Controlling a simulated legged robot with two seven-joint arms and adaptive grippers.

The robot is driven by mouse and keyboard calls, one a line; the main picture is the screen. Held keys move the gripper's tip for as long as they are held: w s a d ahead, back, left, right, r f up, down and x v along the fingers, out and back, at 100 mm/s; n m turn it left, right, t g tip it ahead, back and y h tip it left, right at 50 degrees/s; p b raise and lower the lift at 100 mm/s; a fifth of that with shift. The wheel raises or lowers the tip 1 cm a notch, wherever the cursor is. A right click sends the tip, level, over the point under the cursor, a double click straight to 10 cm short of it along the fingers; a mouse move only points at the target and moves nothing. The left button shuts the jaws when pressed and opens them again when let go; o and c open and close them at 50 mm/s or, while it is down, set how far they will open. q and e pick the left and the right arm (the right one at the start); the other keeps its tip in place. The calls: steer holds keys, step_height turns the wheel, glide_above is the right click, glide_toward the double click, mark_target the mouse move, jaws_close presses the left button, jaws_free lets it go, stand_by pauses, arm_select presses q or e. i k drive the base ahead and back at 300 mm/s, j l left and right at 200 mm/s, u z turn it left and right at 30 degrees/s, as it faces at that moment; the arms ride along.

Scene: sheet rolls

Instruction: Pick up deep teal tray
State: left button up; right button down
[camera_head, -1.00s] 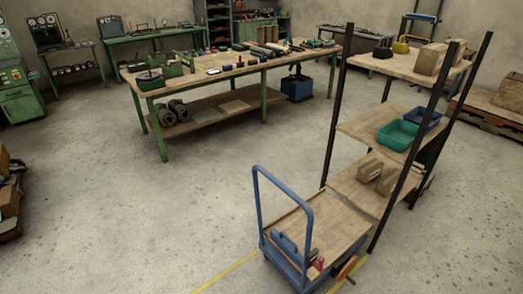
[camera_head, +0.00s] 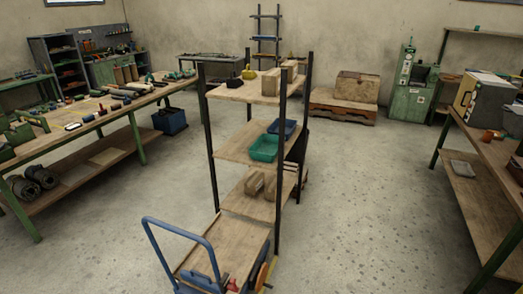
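The deep teal tray (camera_head: 264,148) sits on the middle shelf of the black-posted shelf rack (camera_head: 232,143), near its right side. A blue tray (camera_head: 287,128) is on the same shelf, just behind and to the right of it. The teal tray looks empty from here. Neither of my grippers shows in the head view.
A blue-handled cart (camera_head: 226,246) stands in front of the rack, close to its lower shelf. Cardboard boxes (camera_head: 256,183) are on that lower shelf. A long workbench (camera_head: 84,118) stands at left and another bench (camera_head: 487,146) at right. The floor (camera_head: 372,190) right of the rack is clear.

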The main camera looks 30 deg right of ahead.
mark_target(266, 149)
steer(key=i+l, duration=0.2)
steer(key=l, duration=0.25)
steer(key=i+l+z, duration=0.1)
steer(key=l, duration=0.3)
steer(key=i+l, duration=0.25)
steer(key=l, duration=0.2)
steer(key=i+l, duration=0.2)
steer(key=l, duration=0.2)
steer(key=i+l+z, duration=0.1)
steer(key=l, duration=0.3)
steer(key=i, duration=0.1)
